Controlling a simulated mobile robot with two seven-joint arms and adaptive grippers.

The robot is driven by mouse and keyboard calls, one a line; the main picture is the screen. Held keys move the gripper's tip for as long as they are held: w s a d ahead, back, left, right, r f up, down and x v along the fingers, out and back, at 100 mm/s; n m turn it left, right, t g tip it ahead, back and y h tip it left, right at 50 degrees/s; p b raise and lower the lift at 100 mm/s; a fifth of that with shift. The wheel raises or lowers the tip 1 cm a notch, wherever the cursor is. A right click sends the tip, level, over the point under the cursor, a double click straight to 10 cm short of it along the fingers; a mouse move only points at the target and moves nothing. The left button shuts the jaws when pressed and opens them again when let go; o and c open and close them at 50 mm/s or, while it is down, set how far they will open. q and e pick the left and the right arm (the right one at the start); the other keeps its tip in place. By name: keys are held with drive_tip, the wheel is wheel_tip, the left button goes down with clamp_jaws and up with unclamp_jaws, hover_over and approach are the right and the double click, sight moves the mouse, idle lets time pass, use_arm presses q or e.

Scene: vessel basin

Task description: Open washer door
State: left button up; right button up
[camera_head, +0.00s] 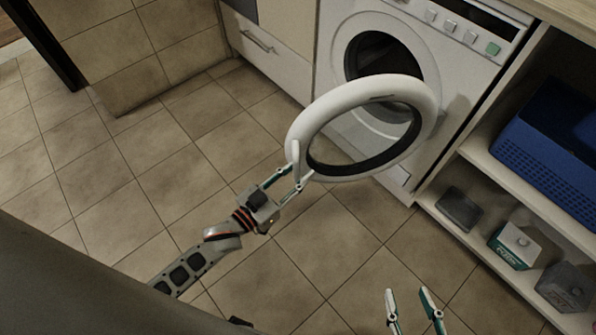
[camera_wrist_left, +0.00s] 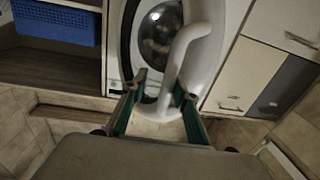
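The washer (camera_head: 459,86) is white, with its round door (camera_head: 419,121) standing open and swung out toward me. The door is a thick white ring around dark-rimmed glass. A curved white handle (camera_wrist_left: 176,62) on the door shows in the left wrist view. My left gripper (camera_head: 293,177) is at the door's lower left edge, by the handle. Its fingers are spread, with the handle's lower end between them in the left wrist view (camera_wrist_left: 160,86); I cannot tell whether they touch it. My right gripper (camera_head: 409,292) is open and empty above the floor.
Right of the washer, an open shelf holds a blue basket (camera_head: 553,142), a dark tray (camera_head: 460,208) and boxes, one white and green (camera_head: 514,246). White drawers (camera_head: 266,47) stand left of the washer. The tiled floor (camera_head: 150,165) at left is clear.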

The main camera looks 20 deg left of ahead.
use_arm(q)
drive_tip(key=v, duration=1.2)
